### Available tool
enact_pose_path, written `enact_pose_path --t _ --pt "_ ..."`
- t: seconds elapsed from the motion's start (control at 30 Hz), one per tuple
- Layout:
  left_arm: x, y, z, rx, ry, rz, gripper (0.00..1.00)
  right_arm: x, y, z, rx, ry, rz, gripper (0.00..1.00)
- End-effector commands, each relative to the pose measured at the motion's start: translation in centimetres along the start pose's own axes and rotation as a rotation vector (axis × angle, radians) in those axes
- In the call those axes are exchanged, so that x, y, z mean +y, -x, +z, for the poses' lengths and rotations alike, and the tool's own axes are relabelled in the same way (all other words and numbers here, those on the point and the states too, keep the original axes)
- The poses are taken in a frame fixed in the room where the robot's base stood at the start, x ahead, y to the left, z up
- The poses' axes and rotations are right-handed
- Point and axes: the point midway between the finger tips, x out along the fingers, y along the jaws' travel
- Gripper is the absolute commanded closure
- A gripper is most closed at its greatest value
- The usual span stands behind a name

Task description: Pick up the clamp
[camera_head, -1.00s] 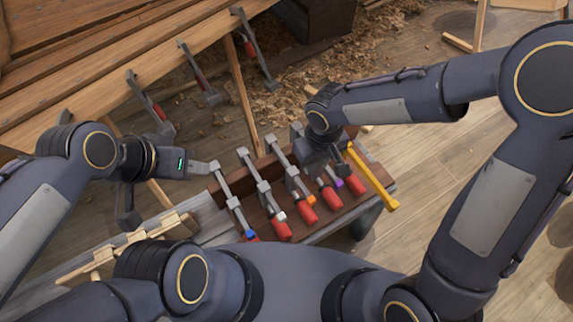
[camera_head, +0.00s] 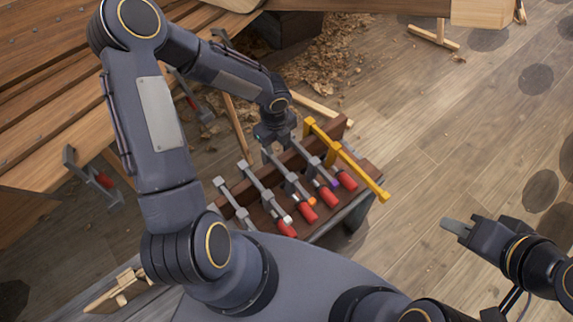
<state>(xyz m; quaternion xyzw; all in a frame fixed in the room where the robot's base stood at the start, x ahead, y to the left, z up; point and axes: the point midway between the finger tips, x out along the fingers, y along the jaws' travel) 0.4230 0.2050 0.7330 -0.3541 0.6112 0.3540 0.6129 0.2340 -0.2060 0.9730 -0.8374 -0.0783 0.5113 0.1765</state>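Several grey bar clamps with red handles stand in a row in a brown wooden rack. One clamp (camera_head: 266,195) has a white collar, one (camera_head: 311,202) an orange collar and one (camera_head: 333,184) a purple collar. A yellow clamp (camera_head: 362,177) lies across the rack's right end. My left gripper (camera_head: 274,147) is over the back of the rack, at the heads of the middle clamps. Its fingers are hard to make out, and I cannot tell whether it touches a clamp. My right gripper (camera_head: 452,228) is over bare floor, right of the rack, with nothing visible in it.
Wood shavings (camera_head: 330,50) lie on the floor behind. A wooden piece (camera_head: 122,290) is at lower left. The floor at right is mostly clear.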

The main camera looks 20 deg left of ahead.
Motion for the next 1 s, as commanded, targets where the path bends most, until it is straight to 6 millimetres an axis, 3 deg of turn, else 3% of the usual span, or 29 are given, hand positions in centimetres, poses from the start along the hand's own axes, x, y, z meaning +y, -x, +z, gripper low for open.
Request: enact_pose_path --t 0.6,0.87,1.0 --pt "0.6 -7.6 -0.5 0.004 -0.011 0.002 0.62 0.3 -0.5 0.3 0.004 -0.002 -0.001 0.71" --pt "0.6 -7.9 -0.4 0.001 -0.01 0.0 0.62 0.3 -0.5 0.3 0.004 -0.002 -0.001 0.71" --pt "0.6 -7.9 -0.4 0.002 -0.009 0.0 0.76 0.3 -0.5 0.3 0.004 -0.002 -0.001 0.71"
